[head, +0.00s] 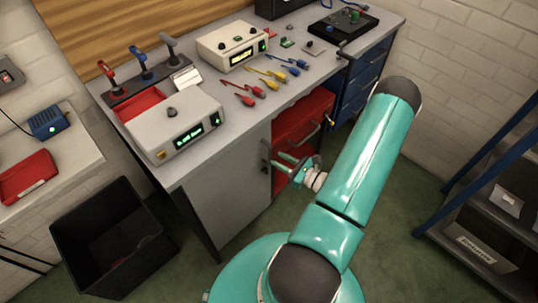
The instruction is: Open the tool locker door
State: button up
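A grey door panel (228,190) forms the front of the cabinet under the workbench and looks closed. I take it for the tool locker door. A small dark handle (265,163) is near its right edge. My wrist and arm cover part of the red front beside the door.
A red drawer front (303,125) with a bar handle and blue drawers (362,80) are right of the door. A black bin (112,235) stands left of the bench. A blue-framed shelf (490,225) is at right. Green floor is open in front of the cabinet.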

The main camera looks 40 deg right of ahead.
aim_at(270, 155)
jog(key=x, duration=0.5)
jog(key=shift+a, duration=0.15)
grip_shut()
